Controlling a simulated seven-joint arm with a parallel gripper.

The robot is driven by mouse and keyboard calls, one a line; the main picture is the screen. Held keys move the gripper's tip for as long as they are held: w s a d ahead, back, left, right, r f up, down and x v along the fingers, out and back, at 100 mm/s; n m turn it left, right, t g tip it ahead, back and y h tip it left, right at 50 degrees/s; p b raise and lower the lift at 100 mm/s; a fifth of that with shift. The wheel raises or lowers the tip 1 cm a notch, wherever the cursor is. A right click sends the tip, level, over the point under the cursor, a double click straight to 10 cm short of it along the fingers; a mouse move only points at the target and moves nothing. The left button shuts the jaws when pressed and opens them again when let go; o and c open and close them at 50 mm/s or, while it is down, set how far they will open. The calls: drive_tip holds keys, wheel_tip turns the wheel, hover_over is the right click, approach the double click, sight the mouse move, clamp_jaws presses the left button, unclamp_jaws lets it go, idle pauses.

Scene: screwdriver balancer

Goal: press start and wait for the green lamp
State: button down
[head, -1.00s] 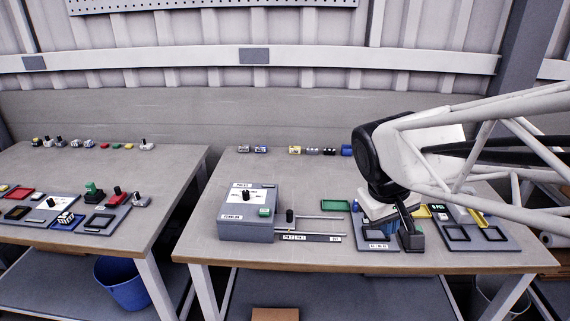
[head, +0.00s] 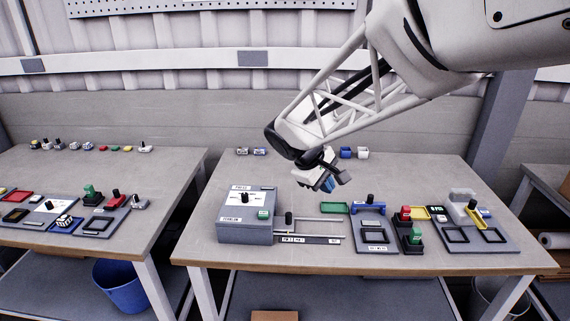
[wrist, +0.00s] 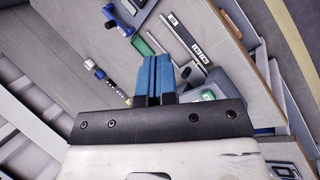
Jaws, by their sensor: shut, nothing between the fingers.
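A grey box (head: 246,232) stands on the right-hand table, with a white dial plate and black knob (head: 245,198) on top. A small green button or lamp (head: 263,214) is at its front right corner; I cannot tell which it is. In the wrist view this green piece (wrist: 208,95) shows right of my fingers. My gripper (head: 328,184) hangs above the table, behind and right of the box, apart from everything. In the wrist view its blue-padded fingers (wrist: 154,77) are together and empty. The small labels are not readable enough to pick out a start button.
A slider with a black knob (head: 289,218) and rails lies right of the box. Beyond are a green tray (head: 335,208), a blue bridge piece (head: 369,209), red and green black-based blocks (head: 413,237), and a plate with frames (head: 484,243). Small parts line the table's back.

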drive_tip(key=w+a+f+n+t+h, duration=0.1)
drive_tip(key=w+a+f+n, duration=0.25)
drive_tip(key=w+a, duration=0.5)
drive_tip(key=n+t+h, duration=0.1)
drive_tip(key=n+t, duration=0.1)
drive_tip(key=n, duration=0.1)
hover_over(263, 214)
wheel_tip(263, 214, down, 5)
drive_tip(key=shift+w+r, duration=0.1)
drive_tip(key=shift+w, duration=0.05)
drive_tip(key=shift+f, duration=0.2)
drive_tip(key=shift+f, duration=4.2)
drive_tip(key=shift+f, duration=0.9)
drive_tip(key=shift+r, duration=0.85)
